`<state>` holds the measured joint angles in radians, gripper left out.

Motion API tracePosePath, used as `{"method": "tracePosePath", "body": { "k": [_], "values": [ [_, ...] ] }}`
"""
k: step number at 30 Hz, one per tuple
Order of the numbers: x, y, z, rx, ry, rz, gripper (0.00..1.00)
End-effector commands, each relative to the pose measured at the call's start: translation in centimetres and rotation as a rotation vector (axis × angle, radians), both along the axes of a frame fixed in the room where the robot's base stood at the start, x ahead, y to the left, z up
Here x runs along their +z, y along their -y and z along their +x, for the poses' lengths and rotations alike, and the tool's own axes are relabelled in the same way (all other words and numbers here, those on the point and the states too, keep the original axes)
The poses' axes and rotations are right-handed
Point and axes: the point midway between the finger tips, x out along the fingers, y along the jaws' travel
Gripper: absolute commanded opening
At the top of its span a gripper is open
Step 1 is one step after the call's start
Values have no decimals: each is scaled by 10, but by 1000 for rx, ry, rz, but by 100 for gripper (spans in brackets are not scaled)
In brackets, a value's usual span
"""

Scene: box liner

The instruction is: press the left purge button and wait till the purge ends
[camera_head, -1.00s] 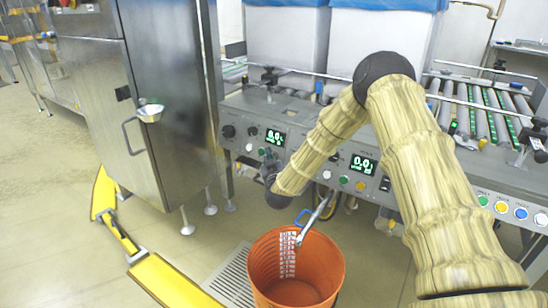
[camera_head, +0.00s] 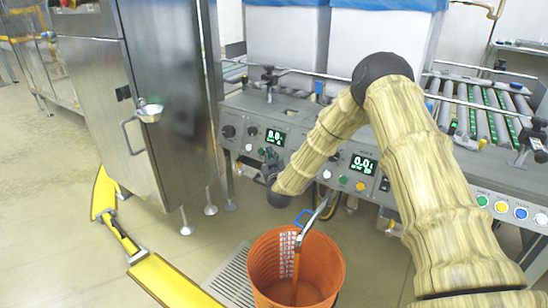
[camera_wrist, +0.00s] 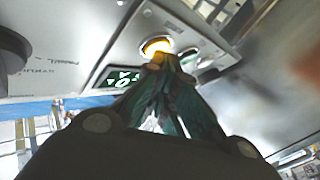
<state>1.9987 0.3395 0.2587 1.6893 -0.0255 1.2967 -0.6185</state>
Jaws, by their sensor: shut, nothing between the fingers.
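My gripper (camera_head: 270,162) is shut and empty at the left control panel, below the left green display (camera_head: 275,137). In the wrist view its closed fingertips (camera_wrist: 160,60) are at a glowing orange-yellow button (camera_wrist: 156,45) and appear to touch it. In the head view my gripper hides that button. A white button (camera_head: 249,147) and a green button (camera_head: 262,152) show beside it. A metal spout (camera_head: 314,217) hangs over an orange bucket (camera_head: 332,262), and a brown-orange stream (camera_head: 296,264) runs from it into the bucket.
A second panel with its display (camera_head: 363,164) and buttons is to the right, partly behind my arm. A steel cabinet (camera_head: 165,90) stands at the left. A floor grate (camera_head: 232,277) and a yellow floor barrier (camera_head: 165,280) lie near the bucket.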

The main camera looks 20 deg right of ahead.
Motion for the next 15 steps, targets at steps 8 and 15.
{"method": "tracePosePath", "body": {
  "k": [8, 15],
  "values": [
    [0, 1, 0, -1, 0, 0, 0],
    [3, -4, -3, 0, -1, 0, 0]
  ]
}}
